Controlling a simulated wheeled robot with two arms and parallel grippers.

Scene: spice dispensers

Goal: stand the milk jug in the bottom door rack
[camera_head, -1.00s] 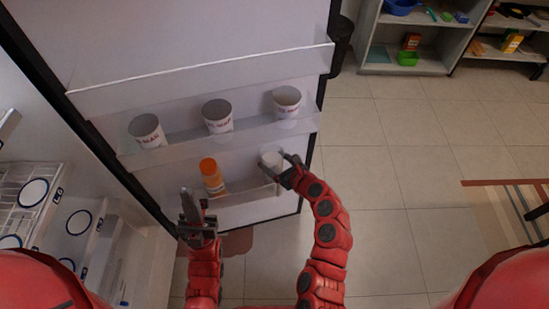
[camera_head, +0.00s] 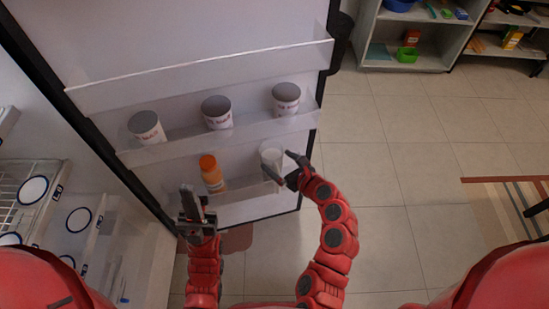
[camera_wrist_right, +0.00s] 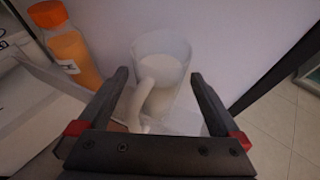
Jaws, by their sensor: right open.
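The white milk jug (camera_head: 271,155) stands in the bottom door rack (camera_head: 240,194), at the right of an orange bottle. In the right wrist view the jug (camera_wrist_right: 162,62) looks upright, with its handle toward my gripper. My right gripper (camera_head: 287,168) is open in front of the jug; in the right wrist view its fingers (camera_wrist_right: 160,78) are spread to either side, apart from the handle. My left gripper (camera_head: 190,200) is at the lower left of the door, near the rack's left end; whether its jaws are open is unclear.
The orange bottle (camera_head: 211,173) stands in the bottom rack and also shows in the right wrist view (camera_wrist_right: 70,45). Several grey-lidded tubs (camera_head: 217,112) fill the rack above. The fridge interior (camera_head: 60,205) lies at left. Open tiled floor (camera_head: 400,170) is to the right.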

